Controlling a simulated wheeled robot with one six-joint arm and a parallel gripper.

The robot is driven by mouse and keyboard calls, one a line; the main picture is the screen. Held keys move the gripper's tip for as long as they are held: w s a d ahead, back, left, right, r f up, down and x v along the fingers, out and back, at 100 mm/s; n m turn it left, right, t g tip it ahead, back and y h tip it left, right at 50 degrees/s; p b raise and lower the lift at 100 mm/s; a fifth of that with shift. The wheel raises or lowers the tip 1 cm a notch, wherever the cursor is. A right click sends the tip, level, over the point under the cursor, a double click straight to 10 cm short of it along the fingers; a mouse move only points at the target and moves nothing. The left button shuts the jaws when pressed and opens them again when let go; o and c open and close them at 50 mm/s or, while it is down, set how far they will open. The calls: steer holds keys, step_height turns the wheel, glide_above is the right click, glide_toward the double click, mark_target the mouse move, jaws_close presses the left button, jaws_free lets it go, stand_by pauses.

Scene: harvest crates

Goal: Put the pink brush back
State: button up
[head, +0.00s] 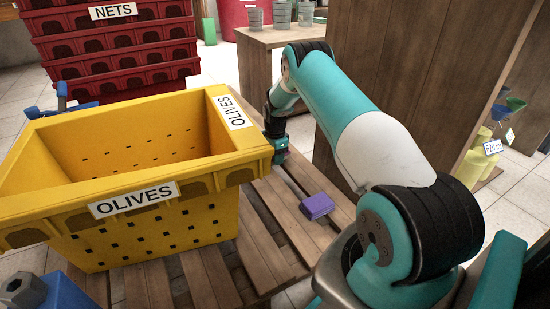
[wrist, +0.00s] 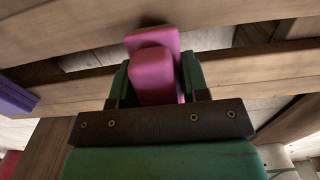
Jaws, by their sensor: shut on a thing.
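My gripper (wrist: 153,90) is shut on the pink brush (wrist: 153,72), which sits between its two green fingers in the wrist view. The brush appears as a pink block with a wider slab behind it. Wooden slats lie beyond it; I cannot tell whether it touches them. In the head view my gripper (head: 281,152) is just right of the yellow crate, low beside its corner, and partly hidden by the arm.
A yellow crate (head: 140,199) labelled OLIVES stands on a wooden pallet (head: 262,232). A purple block (head: 317,206) lies on the slats to the right. Red crates (head: 118,50) labelled NETS are stacked behind. A tall wooden panel (head: 400,80) stands behind my arm.

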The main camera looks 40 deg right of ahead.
steer(key=shift+f, duration=0.2)
steer(key=o, duration=1.2)
steer(key=shift+f+b, duration=0.1)
steer(key=shift+b, duration=0.25)
